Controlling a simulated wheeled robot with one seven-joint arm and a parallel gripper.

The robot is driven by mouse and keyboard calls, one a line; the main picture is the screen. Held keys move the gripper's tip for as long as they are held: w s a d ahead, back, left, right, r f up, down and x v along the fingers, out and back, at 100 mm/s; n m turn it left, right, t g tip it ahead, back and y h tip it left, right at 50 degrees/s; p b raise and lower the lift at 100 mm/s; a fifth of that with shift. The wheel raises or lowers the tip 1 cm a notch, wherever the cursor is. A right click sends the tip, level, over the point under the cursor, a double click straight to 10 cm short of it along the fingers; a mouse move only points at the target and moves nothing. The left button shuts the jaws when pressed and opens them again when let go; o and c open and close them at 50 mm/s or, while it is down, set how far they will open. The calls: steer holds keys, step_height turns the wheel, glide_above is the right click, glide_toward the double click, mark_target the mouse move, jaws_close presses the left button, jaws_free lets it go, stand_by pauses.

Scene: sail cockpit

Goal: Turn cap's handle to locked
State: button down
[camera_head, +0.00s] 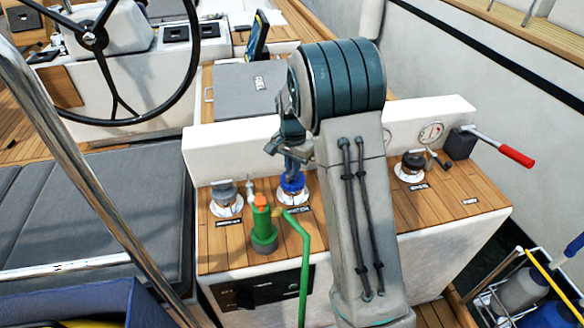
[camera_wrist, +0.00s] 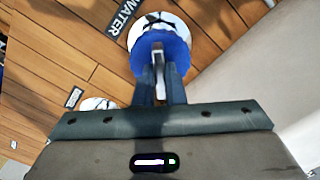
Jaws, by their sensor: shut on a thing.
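A blue cap (camera_head: 292,184) sits on a white round deck fitting on the wooden ledge. In the wrist view the blue cap (camera_wrist: 168,55) lies beside a label reading WATER, and a pale handle stands up from its middle. My gripper (camera_head: 290,165) reaches down onto the cap from above. In the wrist view the fingers of my gripper (camera_wrist: 159,78) are on either side of the handle, shut on it. The fingers hide part of the handle, and I cannot make out any locked mark.
A grey cap (camera_head: 224,192) is left of the blue one, and a black cap (camera_head: 412,163) is to the right. A green bottle-like nozzle with a hose (camera_head: 263,228) stands close in front. A red-handled lever (camera_head: 515,155) is at the right end.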

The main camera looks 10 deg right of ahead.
steer(key=c, duration=1.5)
jaws_free()
step_height(320, 180, up, 14)
steer(key=shift+f, duration=0.1)
